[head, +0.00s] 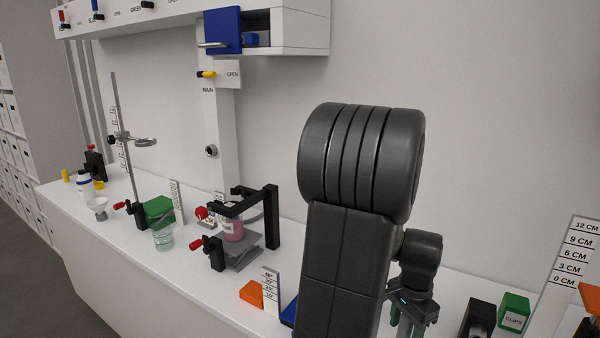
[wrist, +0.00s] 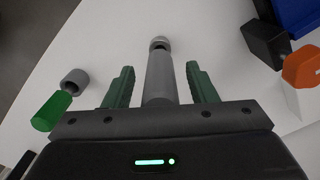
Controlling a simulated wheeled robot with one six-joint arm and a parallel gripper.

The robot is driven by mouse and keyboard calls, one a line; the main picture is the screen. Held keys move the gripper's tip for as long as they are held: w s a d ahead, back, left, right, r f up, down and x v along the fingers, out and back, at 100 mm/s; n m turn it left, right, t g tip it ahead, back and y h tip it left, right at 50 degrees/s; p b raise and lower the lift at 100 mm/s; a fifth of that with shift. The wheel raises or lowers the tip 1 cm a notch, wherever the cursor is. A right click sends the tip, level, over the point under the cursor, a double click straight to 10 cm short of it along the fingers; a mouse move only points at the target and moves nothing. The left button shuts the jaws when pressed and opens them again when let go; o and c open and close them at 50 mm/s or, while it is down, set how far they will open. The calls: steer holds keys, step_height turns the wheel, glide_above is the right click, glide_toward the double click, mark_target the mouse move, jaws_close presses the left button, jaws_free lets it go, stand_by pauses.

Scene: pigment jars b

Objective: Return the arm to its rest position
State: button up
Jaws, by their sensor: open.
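My dark arm fills the middle and right of the head view. My gripper (head: 408,322) hangs low behind it over the white bench (head: 110,222), and its tips are partly cut off by the frame's bottom edge. In the wrist view my gripper (wrist: 160,70) is open, with a green finger on each side. A grey rod-like cylinder (wrist: 159,82) with a rounded end shows between the fingers, with gaps on both sides. I cannot tell whether it lies on the bench or stands.
A black stand with a pink jar (head: 233,230) and an orange block (head: 252,293) are left of my arm. A green clips box (head: 514,312) and a height scale (head: 566,265) are right. A wall cabinet (head: 285,25) hangs above. A green-handled grey piece (wrist: 74,82) lies left.

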steer(key=m, duration=0.5)
steer(key=shift+n, duration=0.7)
